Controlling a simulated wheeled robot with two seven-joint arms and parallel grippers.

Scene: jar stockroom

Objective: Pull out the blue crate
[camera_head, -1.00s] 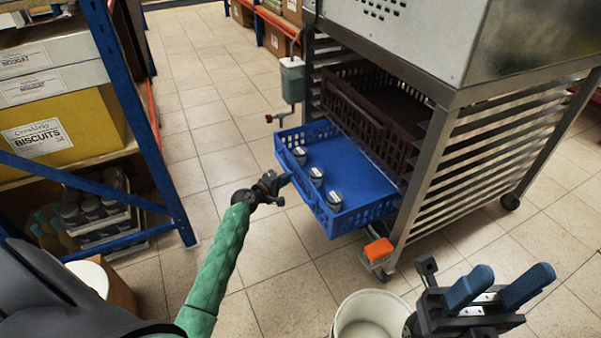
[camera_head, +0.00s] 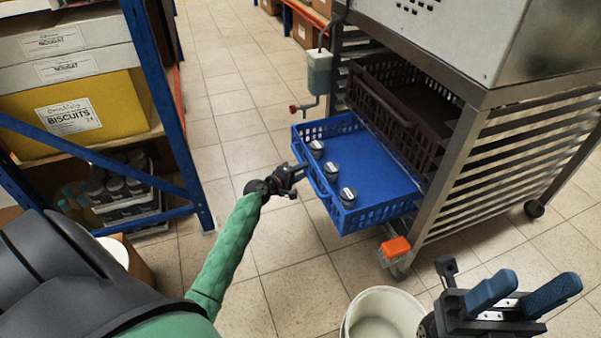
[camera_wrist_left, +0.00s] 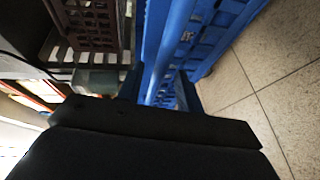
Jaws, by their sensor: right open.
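The blue crate (camera_head: 372,222) sticks out of the metal rack at the front, below a dark brown crate (camera_head: 395,115). Several small dark-lidded jars stand upright along its front side. My left gripper (camera_head: 296,174) is at the crate's front side, shut on its bar-like handle. In the left wrist view the blue handle bar (camera_wrist_left: 172,50) runs down between the fingers, whose tips are partly hidden by the gripper body. My right gripper (camera_head: 535,292), with blue fingers, is open and empty at the lower right, apart from the crate.
A white bucket (camera_head: 384,318) stands on the floor below the crate. An orange piece (camera_head: 396,247) is at the rack's foot. A dispenser bottle (camera_head: 319,72) hangs on the rack's left side. A blue-framed shelf (camera_head: 170,110) with boxes stands left. Tiled floor between is clear.

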